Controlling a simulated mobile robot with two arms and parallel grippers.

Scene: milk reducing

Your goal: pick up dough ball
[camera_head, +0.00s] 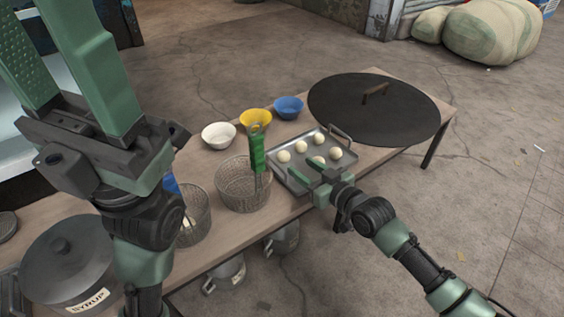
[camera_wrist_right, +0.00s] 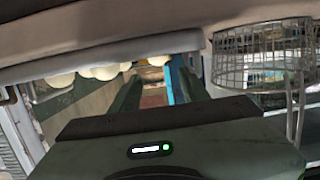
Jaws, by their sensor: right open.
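Several pale round dough balls (camera_head: 283,156) lie on a grey metal tray (camera_head: 288,179) in the head view. Some of them also show along the upper left of the right wrist view (camera_wrist_right: 60,80). My right gripper (camera_head: 307,170) is open at the tray's near right side, with its fingers over the tray close to the nearest balls. Whether a finger touches a ball cannot be told. My left gripper (camera_head: 65,60) is raised close to the head camera, with its fingers apart and the tips cut off by the frame.
A wire basket (camera_head: 241,190) with a green-handled tool stands left of the tray. White (camera_head: 218,135), yellow (camera_head: 256,120) and blue (camera_head: 288,107) bowls stand behind. A large black round lid or griddle (camera_head: 375,112) covers the table's right end. A syrup pot (camera_head: 66,262) stands at lower left.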

